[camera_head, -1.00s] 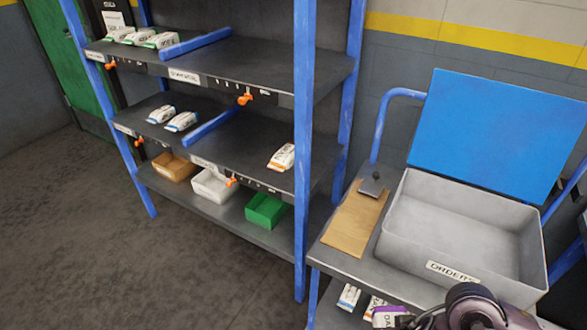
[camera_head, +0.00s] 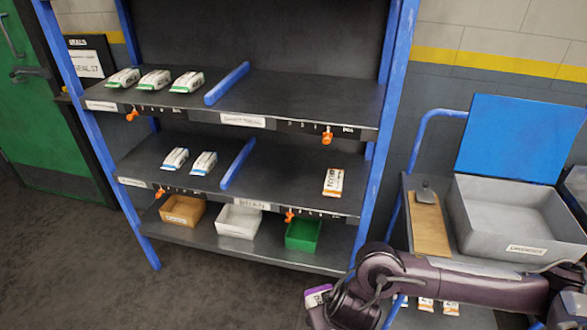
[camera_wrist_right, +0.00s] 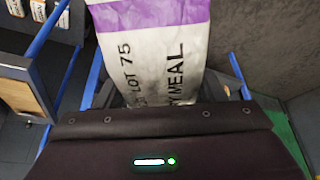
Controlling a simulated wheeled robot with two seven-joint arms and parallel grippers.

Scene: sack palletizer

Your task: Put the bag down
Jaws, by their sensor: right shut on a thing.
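The bag is white with a purple band and black lettering that includes "LOT 75" and "MEAL". Its purple end (camera_head: 317,295) shows in the head view at the bottom middle, beside my right gripper (camera_head: 328,306). In the right wrist view the bag (camera_wrist_right: 155,55) extends away from the gripper (camera_wrist_right: 160,92), which is shut on it. The bag's near end is hidden by the gripper body. The bag is in front of the blue-framed shelf rack (camera_head: 300,103), apart from it. My left gripper is not in view.
Green-banded bags (camera_head: 154,79) are on the upper shelf, blue-banded bags (camera_head: 175,159) and an orange-banded bag (camera_head: 333,182) on the middle one. Blue dividers split both shelves. Small bins (camera_head: 238,220) fill the bottom. A cart with a grey open box (camera_head: 505,220) stands right.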

